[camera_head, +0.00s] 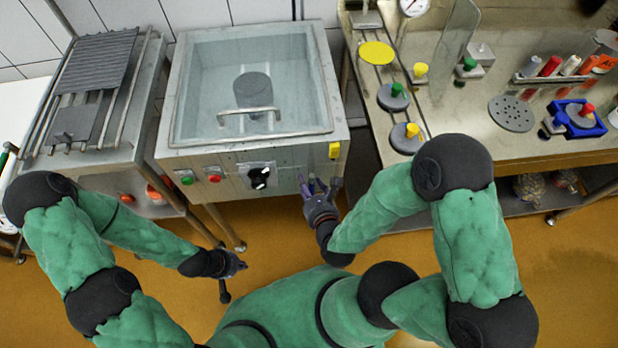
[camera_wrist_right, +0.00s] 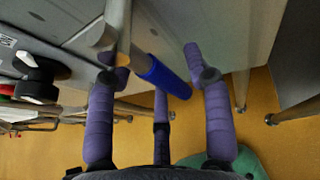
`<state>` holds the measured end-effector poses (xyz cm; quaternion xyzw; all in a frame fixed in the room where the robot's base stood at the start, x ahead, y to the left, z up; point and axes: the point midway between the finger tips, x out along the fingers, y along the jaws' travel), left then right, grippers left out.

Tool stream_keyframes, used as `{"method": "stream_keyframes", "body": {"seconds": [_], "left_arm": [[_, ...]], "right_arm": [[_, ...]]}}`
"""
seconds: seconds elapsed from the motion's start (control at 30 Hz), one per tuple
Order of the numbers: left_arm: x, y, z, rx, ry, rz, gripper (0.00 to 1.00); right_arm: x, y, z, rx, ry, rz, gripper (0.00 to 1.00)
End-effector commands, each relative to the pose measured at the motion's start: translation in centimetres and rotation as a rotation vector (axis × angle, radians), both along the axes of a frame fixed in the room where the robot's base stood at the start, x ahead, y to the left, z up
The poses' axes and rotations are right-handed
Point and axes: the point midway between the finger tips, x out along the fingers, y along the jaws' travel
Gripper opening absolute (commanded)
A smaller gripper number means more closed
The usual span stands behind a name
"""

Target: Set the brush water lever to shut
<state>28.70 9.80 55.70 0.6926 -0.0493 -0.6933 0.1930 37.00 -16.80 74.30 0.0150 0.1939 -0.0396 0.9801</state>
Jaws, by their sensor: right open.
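The brush water lever (camera_wrist_right: 165,76) shows in the right wrist view as a blue sleeve on a metal fitting below the sink's front panel. It slants down to the right. My right gripper (camera_wrist_right: 160,85) is open, with its purple fingers spread on both sides of the blue sleeve; I cannot tell whether any finger touches it. In the head view my right gripper (camera_head: 318,190) is at the front right of the sink, where it largely hides the lever. My left gripper (camera_head: 238,265) hangs over the floor, away from the sink; its fingers are too small to read.
The steel sink (camera_head: 177,130) holds water and a dark round mould. Its front carries a green button (camera_head: 186,177), a red button (camera_head: 214,174) and a black knob (camera_head: 258,177). A bench (camera_head: 460,135) with weights and tools stands right, a rack (camera_head: 95,90) left.

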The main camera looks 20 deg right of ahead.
Motion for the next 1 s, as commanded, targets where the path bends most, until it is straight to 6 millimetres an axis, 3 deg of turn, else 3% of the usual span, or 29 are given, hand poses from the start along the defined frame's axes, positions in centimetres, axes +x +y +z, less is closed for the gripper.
{"method": "stream_keyframes", "body": {"seconds": [0.3,0.5,0.7,1.0], "left_arm": [[0.0,0.0,0.0,0.000,0.000,0.000,0.00],[0.0,0.0,0.0,0.000,0.000,0.000,0.00],[0.0,0.0,0.0,0.000,0.000,0.000,0.00],[0.0,0.0,0.0,0.000,0.000,0.000,0.00]], "right_arm": [[0.1,0.1,5.3,0.001,-0.007,0.004,0.51],[0.1,0.1,7.8,0.001,-0.005,0.003,0.51],[0.0,0.1,8.8,0.001,-0.001,0.003,0.51],[0.0,0.1,8.9,0.002,0.000,0.001,0.51]]}}
